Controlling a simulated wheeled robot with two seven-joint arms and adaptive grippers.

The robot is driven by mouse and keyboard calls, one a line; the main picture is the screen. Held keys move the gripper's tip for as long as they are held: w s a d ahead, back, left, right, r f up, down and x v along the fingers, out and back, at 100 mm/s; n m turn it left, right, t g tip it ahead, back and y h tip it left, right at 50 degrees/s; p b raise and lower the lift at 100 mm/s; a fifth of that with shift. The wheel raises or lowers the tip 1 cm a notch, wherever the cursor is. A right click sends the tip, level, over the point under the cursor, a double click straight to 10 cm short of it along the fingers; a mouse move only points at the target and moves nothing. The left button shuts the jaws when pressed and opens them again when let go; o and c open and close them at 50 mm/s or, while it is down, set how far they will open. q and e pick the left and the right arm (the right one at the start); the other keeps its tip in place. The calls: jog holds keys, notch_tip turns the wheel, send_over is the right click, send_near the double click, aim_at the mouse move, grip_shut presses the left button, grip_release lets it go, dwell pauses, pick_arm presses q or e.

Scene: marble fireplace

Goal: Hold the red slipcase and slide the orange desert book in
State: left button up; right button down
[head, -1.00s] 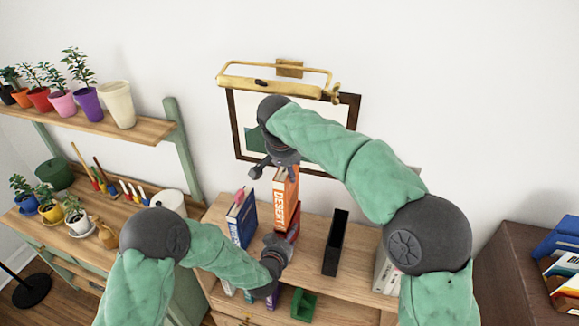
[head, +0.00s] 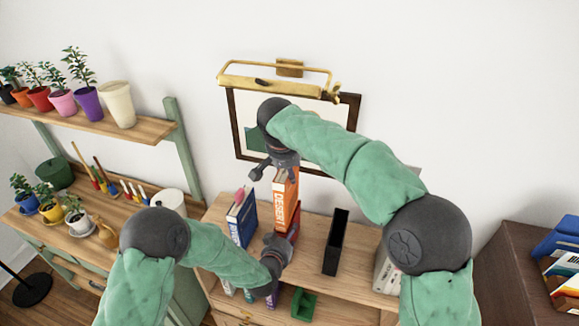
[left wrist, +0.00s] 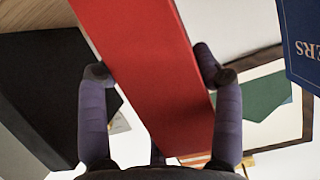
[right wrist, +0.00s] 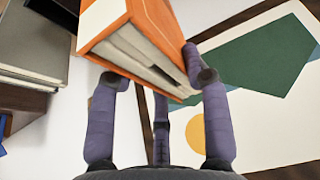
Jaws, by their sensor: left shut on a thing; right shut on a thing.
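The orange desert book (head: 286,208) stands upright in the head view, with its spine towards me. My right gripper (head: 272,173) is shut on its upper end. The right wrist view shows the orange book (right wrist: 160,35) with its page edges between the fingers. The red slipcase (head: 297,222) shows beside and behind the book's lower part, mostly hidden. My left gripper (head: 281,246) is shut on it from below. In the left wrist view the red slipcase (left wrist: 145,70) lies between the fingers. I cannot tell how far the book is inside the slipcase.
Blue books (head: 241,218) stand on the wooden shelf top (head: 315,235) left of the slipcase. A black upright holder (head: 336,242) stands to the right, with bare wood between. A framed picture (head: 243,125) and brass lamp (head: 270,84) are on the wall behind. A green object (head: 304,303) sits below.

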aim_at(284, 192)
jog(key=shift+f, duration=7.8)
jog(key=c, duration=0.5)
grip_release()
jog(key=shift+f, duration=0.2)
pick_arm(q)
jog(key=shift+s+f, duration=0.2)
jog(key=shift+f, duration=0.15)
pick_arm(e)
jog(key=v, duration=1.2)
jog(key=shift+r, duration=0.2)
pick_arm(q)
jog(key=o, duration=1.3)
jog(key=shift+w+r, duration=0.1)
jog(key=shift+w, duration=0.05)
jog(key=shift+r, duration=0.1)
